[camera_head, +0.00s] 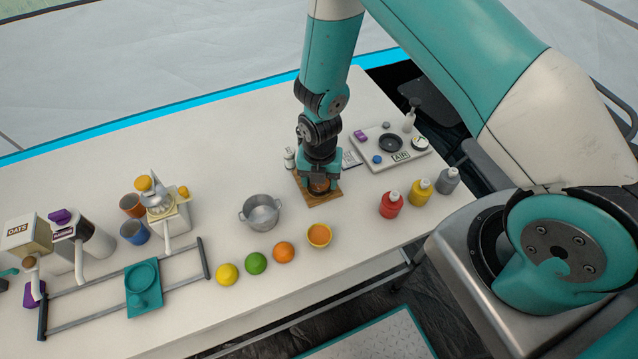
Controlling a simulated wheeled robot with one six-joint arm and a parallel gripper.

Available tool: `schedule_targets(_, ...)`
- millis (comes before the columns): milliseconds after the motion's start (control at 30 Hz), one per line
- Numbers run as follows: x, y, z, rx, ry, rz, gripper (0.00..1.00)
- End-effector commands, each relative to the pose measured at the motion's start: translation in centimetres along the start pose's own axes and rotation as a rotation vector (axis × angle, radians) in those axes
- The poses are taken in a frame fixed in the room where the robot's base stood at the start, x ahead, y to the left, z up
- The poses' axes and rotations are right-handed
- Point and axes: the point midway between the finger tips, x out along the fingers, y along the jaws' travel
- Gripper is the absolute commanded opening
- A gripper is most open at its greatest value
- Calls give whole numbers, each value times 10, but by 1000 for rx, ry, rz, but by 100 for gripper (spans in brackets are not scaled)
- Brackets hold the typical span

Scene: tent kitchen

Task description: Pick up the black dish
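A small round black dish (391,143) sits on a pale tray (414,159) at the back right of the white table, among small items. My gripper (319,187) points down over a small wooden board (329,198), to the left of the tray and apart from the dish. An orange-brown thing shows at the fingertips, partly hidden by the gripper. I cannot tell whether the fingers are open or shut on it.
Red (391,205), yellow (420,192) and grey (448,181) bottles stand in front of the tray. A metal pot (261,212) and a yellow bowl (319,236) are left of and below the board. A white pump bottle (409,120) stands at the tray's back.

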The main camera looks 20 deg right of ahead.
Motion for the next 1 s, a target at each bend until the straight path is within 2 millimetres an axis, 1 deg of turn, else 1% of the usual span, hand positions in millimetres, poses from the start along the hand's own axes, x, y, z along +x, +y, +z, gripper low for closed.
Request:
schedule_targets(67, 0, 0, 0, 0, 0, 0, 45)
schedule_targets(100, 0, 0, 0, 0, 0, 0, 42)
schedule_targets(267, -6, 0, 0, 0, 0, 0, 42)
schedule_targets(1000, -84, 0, 0, 0, 0, 0, 42)
